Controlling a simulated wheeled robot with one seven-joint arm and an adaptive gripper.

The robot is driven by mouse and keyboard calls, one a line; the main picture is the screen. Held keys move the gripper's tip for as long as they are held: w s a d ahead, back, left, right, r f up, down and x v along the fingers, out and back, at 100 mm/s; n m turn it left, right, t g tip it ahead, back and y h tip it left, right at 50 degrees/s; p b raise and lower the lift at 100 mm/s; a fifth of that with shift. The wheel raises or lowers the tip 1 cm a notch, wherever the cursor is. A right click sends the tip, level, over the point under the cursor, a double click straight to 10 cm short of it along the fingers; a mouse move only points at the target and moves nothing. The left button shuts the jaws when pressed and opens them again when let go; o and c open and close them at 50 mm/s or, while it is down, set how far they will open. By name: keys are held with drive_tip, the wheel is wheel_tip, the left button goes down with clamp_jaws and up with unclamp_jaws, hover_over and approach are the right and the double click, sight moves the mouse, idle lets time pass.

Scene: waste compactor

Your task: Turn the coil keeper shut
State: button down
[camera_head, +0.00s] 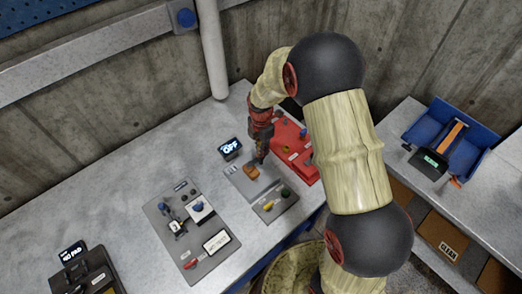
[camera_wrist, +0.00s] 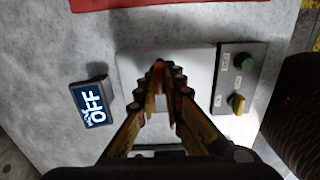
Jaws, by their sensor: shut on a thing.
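A grey plate (camera_head: 238,184) lies on the bench, and it also shows in the wrist view (camera_wrist: 135,68). A small orange-brown piece (camera_head: 251,172) sits on it and looks to be the coil keeper. My gripper (camera_head: 261,158) reaches down at this piece from above. In the wrist view my gripper (camera_wrist: 166,80) has its fingers close together over the plate, and they hide most of what is between them. A control strip beside the plate carries a yellow knob (camera_wrist: 237,103) and a dark green button (camera_wrist: 243,62). I cannot read the keeper's angle.
A small display (camera_head: 230,148) reading OFF stands left of the plate. A red panel (camera_head: 290,145) lies behind and to the right. A grey panel with switches (camera_head: 185,235) is at front left. A blue tray (camera_head: 470,145) stands on the right-hand bench.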

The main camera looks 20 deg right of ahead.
drive_tip(key=shift+w, duration=0.1)
idle(0.5)
drive_tip(key=c, duration=1.9)
unclamp_jaws()
drive_tip(key=shift+r, duration=0.1)
wheel_tip(320, 180, up, 12)
